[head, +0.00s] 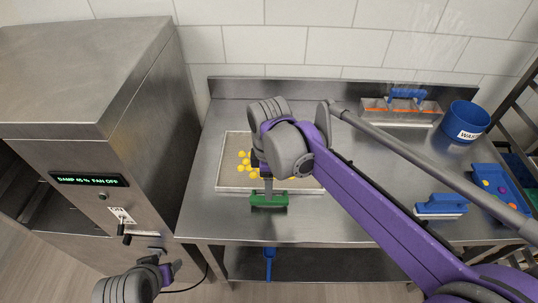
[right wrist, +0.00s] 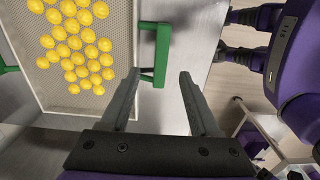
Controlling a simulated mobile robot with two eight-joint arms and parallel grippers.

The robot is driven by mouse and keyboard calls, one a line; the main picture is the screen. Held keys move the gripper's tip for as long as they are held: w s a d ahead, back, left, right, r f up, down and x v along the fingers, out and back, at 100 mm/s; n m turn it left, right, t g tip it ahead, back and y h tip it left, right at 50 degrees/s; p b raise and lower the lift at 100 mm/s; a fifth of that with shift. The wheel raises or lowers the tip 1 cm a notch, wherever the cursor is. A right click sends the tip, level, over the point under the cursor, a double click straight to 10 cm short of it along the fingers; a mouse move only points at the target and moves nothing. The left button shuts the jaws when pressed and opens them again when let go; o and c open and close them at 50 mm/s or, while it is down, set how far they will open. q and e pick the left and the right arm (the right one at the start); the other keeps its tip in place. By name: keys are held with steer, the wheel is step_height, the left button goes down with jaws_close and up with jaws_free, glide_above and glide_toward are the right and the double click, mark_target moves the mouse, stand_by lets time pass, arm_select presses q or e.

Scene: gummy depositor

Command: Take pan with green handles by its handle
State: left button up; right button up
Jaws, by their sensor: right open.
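The pan with green handles (head: 221,188) lies flat on the steel table and holds several yellow gummies (head: 243,160). Its near green handle (head: 278,201) faces the table's front edge. In the right wrist view the pan (right wrist: 122,30) is at upper left, with its green handle (right wrist: 161,58) at the top centre. My right gripper (head: 268,194) is open over this handle; in the right wrist view the handle shows between its two fingertips (right wrist: 160,76). I cannot tell whether they touch. My left gripper (head: 170,270) is empty and open, low by the machine.
A steel machine (head: 125,150) with a lit display stands at left. On the table's right are a blue brush (head: 441,205), a blue waste bin (head: 466,122), a tray with an orange strip (head: 400,112) and a blue tray (head: 492,185). The table's front left is clear.

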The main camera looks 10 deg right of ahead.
steer(key=shift+s+f, duration=0.2)
steer(key=shift+f, duration=0.95)
steer(key=shift+w+f, duration=0.15)
steer(key=shift+f, duration=2.65)
jaws_close()
